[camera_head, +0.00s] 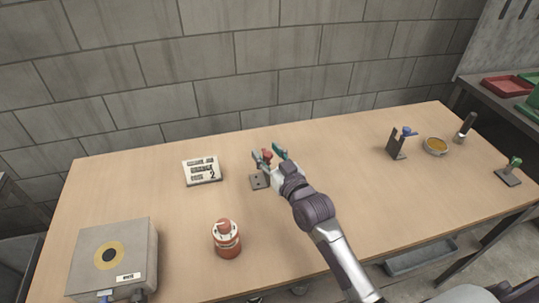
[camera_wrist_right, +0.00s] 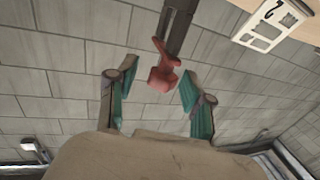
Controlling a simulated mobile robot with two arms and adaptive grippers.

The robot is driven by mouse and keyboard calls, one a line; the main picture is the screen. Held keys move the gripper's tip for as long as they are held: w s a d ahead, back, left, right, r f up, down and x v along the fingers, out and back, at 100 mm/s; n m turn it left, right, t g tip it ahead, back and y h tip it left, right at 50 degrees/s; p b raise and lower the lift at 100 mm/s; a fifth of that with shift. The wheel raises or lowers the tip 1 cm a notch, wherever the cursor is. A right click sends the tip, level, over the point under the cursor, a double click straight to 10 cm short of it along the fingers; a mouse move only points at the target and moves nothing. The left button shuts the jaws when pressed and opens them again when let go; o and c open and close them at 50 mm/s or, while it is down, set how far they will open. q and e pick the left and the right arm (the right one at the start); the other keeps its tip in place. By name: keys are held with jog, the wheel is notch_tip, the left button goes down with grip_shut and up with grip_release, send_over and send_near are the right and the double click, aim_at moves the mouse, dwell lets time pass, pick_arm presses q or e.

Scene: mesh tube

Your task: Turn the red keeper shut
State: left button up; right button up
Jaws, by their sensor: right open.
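The red keeper (camera_wrist_right: 162,72) is a small red piece on a dark upright post (camera_wrist_right: 177,28), seen in the right wrist view between and just beyond my fingers. In the head view the keeper (camera_head: 267,155) shows as a small red spot at my right gripper, above a grey base plate (camera_head: 258,182). My right gripper (camera_head: 271,155) is open, with teal finger pads on either side of the keeper. The same gripper (camera_wrist_right: 155,98) shows a clear gap between its fingers and the keeper in the wrist view. My left gripper is not in view.
A red and white canister (camera_head: 227,238) and a grey box (camera_head: 115,258) stand nearer the front.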

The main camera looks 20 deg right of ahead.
jog(key=s+d, duration=0.2)
jog(key=s, duration=0.9)
jog(key=shift+s+d, duration=0.15)
jog(key=shift+s, duration=0.25)
